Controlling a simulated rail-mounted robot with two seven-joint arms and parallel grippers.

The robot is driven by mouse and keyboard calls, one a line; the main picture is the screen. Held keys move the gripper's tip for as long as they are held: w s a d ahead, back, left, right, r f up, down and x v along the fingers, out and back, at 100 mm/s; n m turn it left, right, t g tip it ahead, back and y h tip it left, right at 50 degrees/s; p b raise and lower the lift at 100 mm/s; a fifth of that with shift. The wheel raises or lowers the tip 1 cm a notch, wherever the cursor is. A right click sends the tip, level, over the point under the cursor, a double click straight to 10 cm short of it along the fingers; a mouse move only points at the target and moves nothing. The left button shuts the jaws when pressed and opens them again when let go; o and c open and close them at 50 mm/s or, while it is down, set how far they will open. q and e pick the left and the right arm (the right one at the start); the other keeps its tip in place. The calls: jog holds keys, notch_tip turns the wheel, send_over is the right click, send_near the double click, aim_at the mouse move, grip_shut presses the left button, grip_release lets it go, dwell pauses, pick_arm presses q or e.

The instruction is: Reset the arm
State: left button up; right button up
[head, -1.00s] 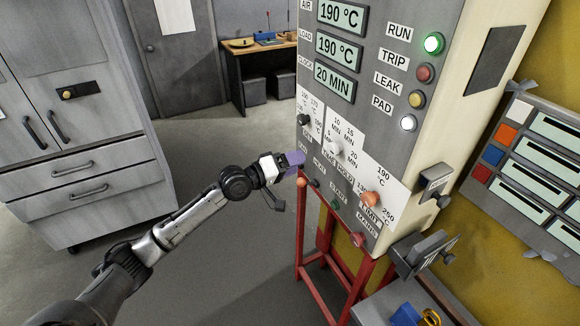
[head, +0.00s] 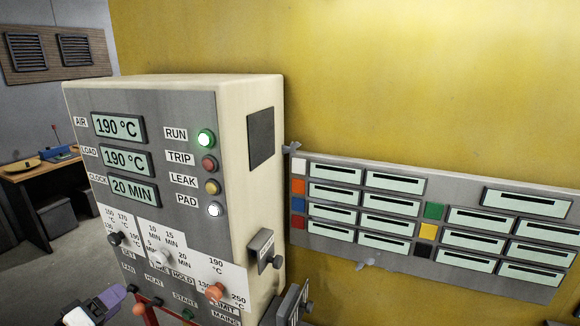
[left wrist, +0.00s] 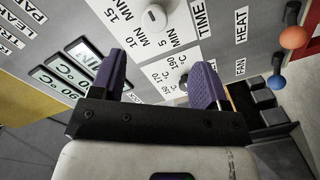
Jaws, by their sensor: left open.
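My left gripper (head: 122,291) shows at the bottom left of the head view, low beside the oven control panel (head: 180,130). In the left wrist view its two purple fingers (left wrist: 160,80) are apart, with nothing seen held between them. A dark temperature knob (left wrist: 184,82) lies beyond them, partly hidden by the right finger; I cannot tell whether they touch. That knob also shows in the head view (head: 115,239), above the gripper. The white time knob (left wrist: 153,18) is above the fingers in the wrist view. My right gripper is not in view.
The displays read 190 °C (head: 118,127), 190 °C (head: 125,160) and 20 MIN (head: 132,190). The RUN lamp (head: 206,139) is lit green and the PAD lamp (head: 215,209) white. A slotted board (head: 335,235) hangs on the yellow wall. A desk (head: 40,180) stands far left.

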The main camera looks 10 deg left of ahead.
pick_arm(q)
jog(key=s+d+f+m+g+y, duration=0.1)
jog(key=s+f+m+g+y, duration=0.3)
jog(key=f+m+g, duration=0.4)
jog(key=s+d+f+m+g+p, duration=0.1)
jog(key=s+d+f+p, duration=0.3)
jog(key=s+d, duration=0.7)
jog(key=s+d+f+g+p, duration=0.4)
jog(key=s+d, duration=0.7)
jog(key=s, duration=0.7)
jog(key=shift+s+d+f+m+p, duration=0.3)
jog(key=shift+d+m+p, duration=0.1)
jog(key=shift+p, duration=0.3)
